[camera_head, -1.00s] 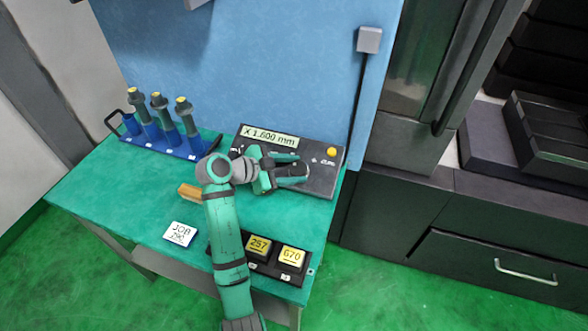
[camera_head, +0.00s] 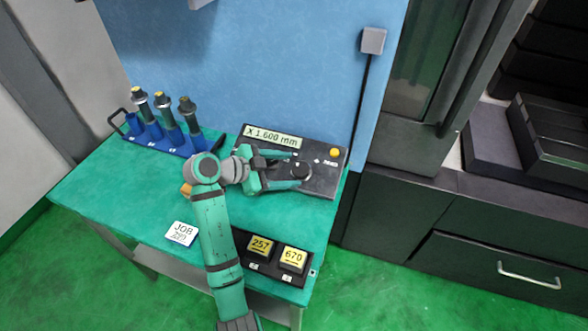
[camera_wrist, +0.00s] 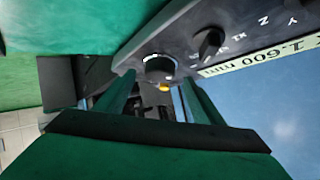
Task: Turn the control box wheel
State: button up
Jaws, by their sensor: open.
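The dark control box (camera_head: 326,158) lies at the back right of the green table, with a display (camera_head: 271,137) reading X 1.600 mm. Its round black wheel (camera_head: 301,171) shows between the fingers of my gripper (camera_head: 298,170). In the wrist view the wheel (camera_wrist: 160,68) is just beyond and between the open fingertips (camera_wrist: 158,88). I cannot tell whether either finger touches it. A black selector knob (camera_wrist: 208,42) shows beside the display in the wrist view.
A blue rack (camera_head: 172,147) with several upright tools stands back left. A JOB card (camera_head: 181,233) and a black tray (camera_head: 272,276) with yellow blocks marked 257 and 670 lie at the front. A tan block is partly hidden behind my arm. A blue panel (camera_head: 260,70) rises behind.

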jog(key=v, duration=0.7)
jog(key=shift+a, duration=0.2)
dwell(0.4)
